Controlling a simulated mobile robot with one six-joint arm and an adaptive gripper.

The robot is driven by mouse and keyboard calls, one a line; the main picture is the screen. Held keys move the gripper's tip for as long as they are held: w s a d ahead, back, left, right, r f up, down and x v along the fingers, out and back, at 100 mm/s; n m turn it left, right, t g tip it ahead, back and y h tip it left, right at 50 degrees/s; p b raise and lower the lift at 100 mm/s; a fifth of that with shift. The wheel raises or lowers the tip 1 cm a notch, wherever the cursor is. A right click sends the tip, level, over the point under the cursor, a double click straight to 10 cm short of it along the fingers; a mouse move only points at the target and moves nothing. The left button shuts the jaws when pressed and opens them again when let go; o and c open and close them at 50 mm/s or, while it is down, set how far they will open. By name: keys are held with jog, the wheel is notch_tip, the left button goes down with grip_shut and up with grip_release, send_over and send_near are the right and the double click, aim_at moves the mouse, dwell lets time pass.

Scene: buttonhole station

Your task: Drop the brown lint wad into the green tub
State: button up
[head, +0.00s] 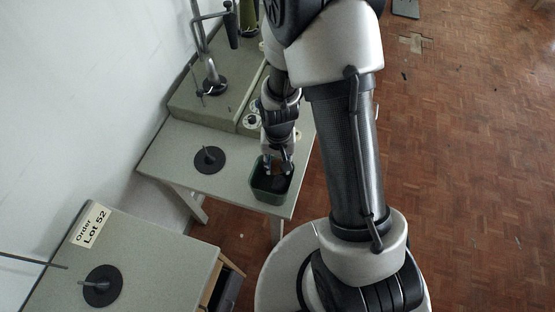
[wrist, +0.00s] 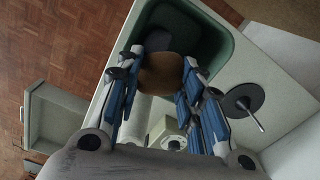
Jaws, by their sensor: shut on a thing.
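The brown lint wad (wrist: 161,74) is held between the two fingers of my gripper (wrist: 158,78) in the wrist view. The green tub (wrist: 228,47) lies behind the wad there, and the wad overlaps its opening. In the head view the green tub (head: 268,197) stands at the front right corner of the far table. My gripper (head: 279,166) points down at the tub's opening, over its inside. The wad is too small and dark to make out clearly in the head view.
A dark disc with an upright pin (head: 210,160) sits left of the tub on the same table. A machine with a metal post (head: 212,85) stands behind.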

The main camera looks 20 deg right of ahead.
aim_at(278, 164)
notch_tip(278, 164, down, 3)
jog(key=shift+f+b, duration=0.2)
jog(key=shift+b, duration=0.75)
jog(key=o, duration=0.7)
jog(key=shift+r, duration=0.15)
notch_tip(278, 164, up, 12)
jog(key=shift+f, duration=0.1)
